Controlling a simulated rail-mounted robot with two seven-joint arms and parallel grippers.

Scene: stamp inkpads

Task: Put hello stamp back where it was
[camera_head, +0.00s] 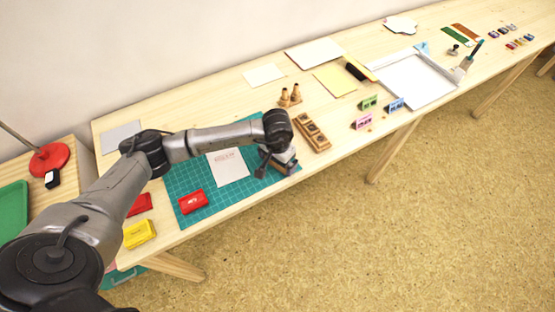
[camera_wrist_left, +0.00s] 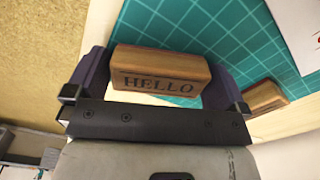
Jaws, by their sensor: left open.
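The hello stamp (camera_wrist_left: 160,72) is a wooden block with HELLO lettered on its side, over the green cutting mat (camera_wrist_left: 205,35) in the left wrist view. My left gripper (camera_wrist_left: 158,88) is open, with one finger at each end of the stamp. Whether the fingers touch it I cannot tell. In the head view my left gripper (camera_head: 281,163) is low over the right end of the mat (camera_head: 180,180) and largely hides the stamp. A wooden stamp holder (camera_head: 312,133) lies just right of the mat. My right gripper is not in view.
A printed white sheet (camera_head: 228,167) lies on the mat, with a red inkpad (camera_head: 193,202) near its front edge. A yellow inkpad (camera_head: 139,234) is left of the mat. Wooden pegs (camera_head: 290,96) stand behind the holder. Small coloured blocks (camera_head: 362,121) stand to its right.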

